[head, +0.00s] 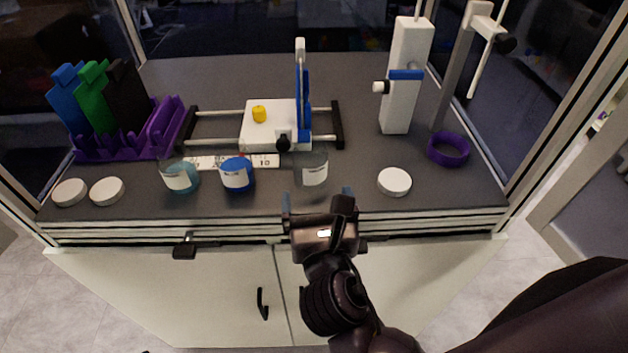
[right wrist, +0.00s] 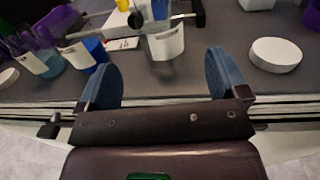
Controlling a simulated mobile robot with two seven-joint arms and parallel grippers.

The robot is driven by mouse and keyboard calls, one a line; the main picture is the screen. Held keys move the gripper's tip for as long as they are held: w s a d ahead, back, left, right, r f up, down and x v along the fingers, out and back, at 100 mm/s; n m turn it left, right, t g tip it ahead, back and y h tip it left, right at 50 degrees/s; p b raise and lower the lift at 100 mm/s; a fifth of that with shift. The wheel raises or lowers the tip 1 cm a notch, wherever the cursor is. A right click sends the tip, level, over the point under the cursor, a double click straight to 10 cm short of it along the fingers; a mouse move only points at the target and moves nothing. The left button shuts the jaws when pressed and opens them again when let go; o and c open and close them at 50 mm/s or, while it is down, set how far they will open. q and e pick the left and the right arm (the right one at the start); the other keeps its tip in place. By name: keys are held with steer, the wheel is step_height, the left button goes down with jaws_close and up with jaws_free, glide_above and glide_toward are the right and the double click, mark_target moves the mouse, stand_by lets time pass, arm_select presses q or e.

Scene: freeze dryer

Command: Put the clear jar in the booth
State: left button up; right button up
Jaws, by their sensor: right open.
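The clear jar (head: 311,172), with a white label, stands upright on the dark worktop of the booth (head: 350,75), near its front edge. It also shows in the right wrist view (right wrist: 164,45), beyond and between my fingers. My right gripper (head: 318,203) is open and empty at the front edge, just short of the jar. Its two blue fingers (right wrist: 162,78) stand wide apart, and I see no contact with the jar. My left gripper is not in view.
A blue jar (head: 237,175) and a teal jar (head: 180,177) stand left of the clear jar. White lids lie at left (head: 107,191) and right (head: 395,182). Behind are a slide device (head: 262,125), a white tower (head: 405,75), a purple rack (head: 165,135) and a purple ring (head: 448,150).

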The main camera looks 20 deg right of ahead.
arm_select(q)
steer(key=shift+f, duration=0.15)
arm_select(e)
steer(key=shift+v, duration=1.4)
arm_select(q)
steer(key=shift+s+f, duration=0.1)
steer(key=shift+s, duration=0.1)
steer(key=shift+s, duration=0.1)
arm_select(e)
steer(key=shift+s, duration=0.1)
